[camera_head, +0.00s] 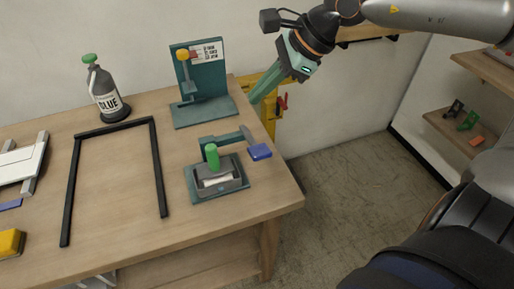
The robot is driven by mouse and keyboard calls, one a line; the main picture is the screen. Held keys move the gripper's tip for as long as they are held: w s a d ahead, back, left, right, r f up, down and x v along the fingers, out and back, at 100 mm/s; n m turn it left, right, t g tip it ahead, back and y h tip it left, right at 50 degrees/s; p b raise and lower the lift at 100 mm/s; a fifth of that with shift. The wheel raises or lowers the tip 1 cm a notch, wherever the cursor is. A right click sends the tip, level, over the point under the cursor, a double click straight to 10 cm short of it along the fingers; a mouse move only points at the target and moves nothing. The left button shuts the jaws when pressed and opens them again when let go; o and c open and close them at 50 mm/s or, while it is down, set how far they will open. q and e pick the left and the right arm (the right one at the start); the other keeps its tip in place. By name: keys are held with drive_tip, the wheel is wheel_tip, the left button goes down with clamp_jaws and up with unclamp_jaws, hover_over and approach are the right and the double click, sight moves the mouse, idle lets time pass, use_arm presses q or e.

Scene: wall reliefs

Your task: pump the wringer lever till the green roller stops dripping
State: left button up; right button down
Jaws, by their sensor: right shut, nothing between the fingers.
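The wringer (240,187) stands near the table's right edge, a teal base with a grey tray. A green roller (213,157) sticks up over the tray, leaning slightly. No drips can be made out at this size. My right gripper (254,97) is shut and empty, above and behind the lever, apart from it, beside the teal stand. My left gripper is not in view.
A teal stand (207,100) with a yellow knob and a printed card is behind the wringer. A glue bottle (103,93) and a black frame (158,165) are to the left on the table (120,200). Shelves (460,128) are at the right; the floor there is clear.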

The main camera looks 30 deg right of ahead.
drive_tip(key=b, duration=0.5)
hover_over(251, 146)
drive_tip(key=s+d, duration=0.1)
drive_tip(key=d, duration=0.1)
drive_tip(key=f, duration=0.6)
drive_tip(key=shift+s+f, duration=0.2)
drive_tip(key=shift+f, duration=0.15)
drive_tip(key=shift+s+f+b, duration=0.15)
drive_tip(key=shift+f+b, duration=0.55)
drive_tip(key=shift+b, duration=0.15)
drive_tip(key=shift+s+a+f, duration=0.1)
drive_tip(key=shift+s+f, duration=0.05)
drive_tip(key=shift+f, duration=0.05)
use_arm(q)
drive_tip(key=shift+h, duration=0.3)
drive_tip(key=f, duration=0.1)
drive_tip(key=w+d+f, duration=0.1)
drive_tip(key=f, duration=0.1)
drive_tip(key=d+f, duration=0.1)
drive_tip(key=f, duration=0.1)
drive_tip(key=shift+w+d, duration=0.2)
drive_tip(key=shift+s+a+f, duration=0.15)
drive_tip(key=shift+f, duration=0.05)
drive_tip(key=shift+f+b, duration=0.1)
drive_tip(key=shift+b, duration=0.25)
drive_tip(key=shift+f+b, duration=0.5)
drive_tip(key=shift+b, duration=0.05)
use_arm(e)
drive_tip(key=shift+s+f, duration=0.1)
drive_tip(key=shift+f, duration=0.3)
